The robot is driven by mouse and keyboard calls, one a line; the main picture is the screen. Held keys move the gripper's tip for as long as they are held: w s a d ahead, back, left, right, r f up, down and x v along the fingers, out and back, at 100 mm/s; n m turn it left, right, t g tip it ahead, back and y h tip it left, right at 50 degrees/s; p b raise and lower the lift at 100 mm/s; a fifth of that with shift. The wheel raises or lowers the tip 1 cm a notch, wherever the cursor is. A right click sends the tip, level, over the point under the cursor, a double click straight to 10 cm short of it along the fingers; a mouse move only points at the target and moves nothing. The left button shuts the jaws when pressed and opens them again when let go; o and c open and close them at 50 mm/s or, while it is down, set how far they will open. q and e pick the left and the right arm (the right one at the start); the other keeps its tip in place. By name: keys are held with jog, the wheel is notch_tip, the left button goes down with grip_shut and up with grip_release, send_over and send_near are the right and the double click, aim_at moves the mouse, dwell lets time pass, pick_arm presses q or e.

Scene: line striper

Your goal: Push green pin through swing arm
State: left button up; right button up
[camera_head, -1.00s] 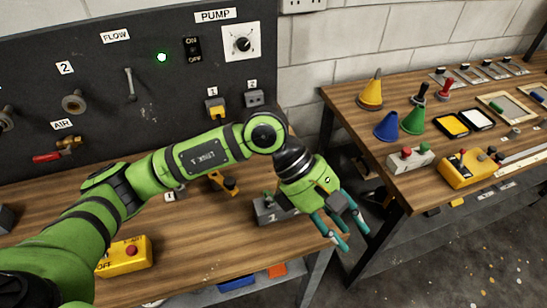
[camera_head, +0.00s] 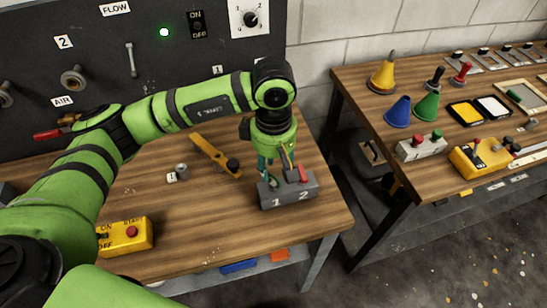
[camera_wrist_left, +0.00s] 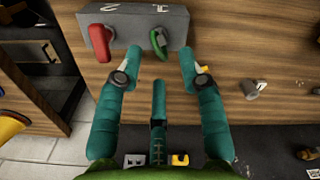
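My left gripper (camera_head: 276,166) points down over the block. In the left wrist view its fingers (camera_wrist_left: 159,58) are spread, with the green pin's head between the two front tips and no clear contact. In the head view the fingers partly hide the pin. A yellow bar with a black knob, probably the swing arm (camera_head: 209,152), lies left of the block. My right gripper is out of view.
A small metal cylinder (camera_head: 181,171) stands near the yellow bar. A yellow on/off box (camera_head: 126,234) sits at the front left. The dark panel (camera_head: 100,60) rises behind. A second bench (camera_head: 350,95) holds cones and boxes at right, across a gap.

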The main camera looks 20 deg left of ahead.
aim_at(274, 183)
pick_arm(q)
notch_tip(274, 183, down, 5)
jog(key=b, duration=0.4)
jog(key=shift+f, duration=0.1)
jog(key=shift+f+b, duration=0.5)
jog(key=shift+b, duration=0.15)
jog(key=shift+r, duration=0.1)
jog(key=shift+b, duration=0.4)
grip_shut()
